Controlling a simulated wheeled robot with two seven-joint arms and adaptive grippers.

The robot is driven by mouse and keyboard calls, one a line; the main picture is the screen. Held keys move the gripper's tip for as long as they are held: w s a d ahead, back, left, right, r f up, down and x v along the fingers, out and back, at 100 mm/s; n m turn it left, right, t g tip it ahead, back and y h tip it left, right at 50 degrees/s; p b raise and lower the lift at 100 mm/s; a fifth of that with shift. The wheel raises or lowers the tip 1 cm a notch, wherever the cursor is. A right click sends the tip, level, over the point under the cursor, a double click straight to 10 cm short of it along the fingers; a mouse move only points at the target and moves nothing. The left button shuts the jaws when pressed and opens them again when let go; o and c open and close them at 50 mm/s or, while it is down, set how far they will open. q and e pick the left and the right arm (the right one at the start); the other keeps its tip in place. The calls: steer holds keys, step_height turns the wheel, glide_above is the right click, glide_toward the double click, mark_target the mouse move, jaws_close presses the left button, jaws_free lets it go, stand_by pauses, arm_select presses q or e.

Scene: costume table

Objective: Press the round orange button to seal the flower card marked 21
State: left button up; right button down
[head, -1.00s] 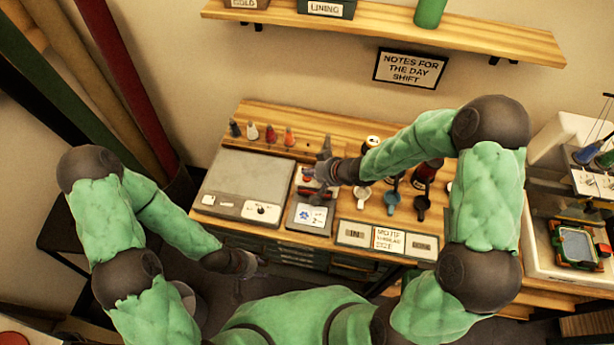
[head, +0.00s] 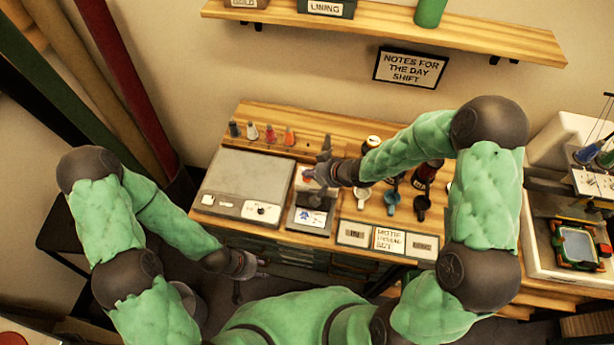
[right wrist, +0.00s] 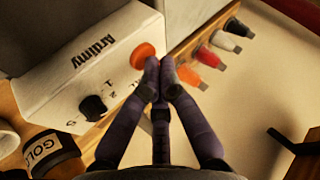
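The white sealing device (right wrist: 75,70), with the round orange button (right wrist: 145,56) and a black knob, shows in the right wrist view. In the head view its grey body (head: 303,198) stands on the table. A flower card (head: 312,217) with a blue print lies at its front; its number is not readable. My right gripper (right wrist: 160,68) has its fingertips together and empty, right beside the button; I cannot tell whether they touch it. It hangs over the device in the head view (head: 318,173). My left gripper (head: 250,264) is low in front of the table, its fingers unclear.
Several small coloured bottles (head: 270,134) stand at the back left. Cups (head: 391,198) and a label panel (head: 388,239) are to the right. A gold-labelled jar (right wrist: 52,152) is close to the device.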

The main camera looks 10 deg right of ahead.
steer(key=shift+r, duration=0.1)
steer(key=shift+r+p, duration=0.75)
steer(key=shift+p, duration=0.3)
step_height(320, 180, up, 5)
steer(key=p, duration=0.5)
steer(key=shift+p, duration=0.3)
stand_by(0.5)
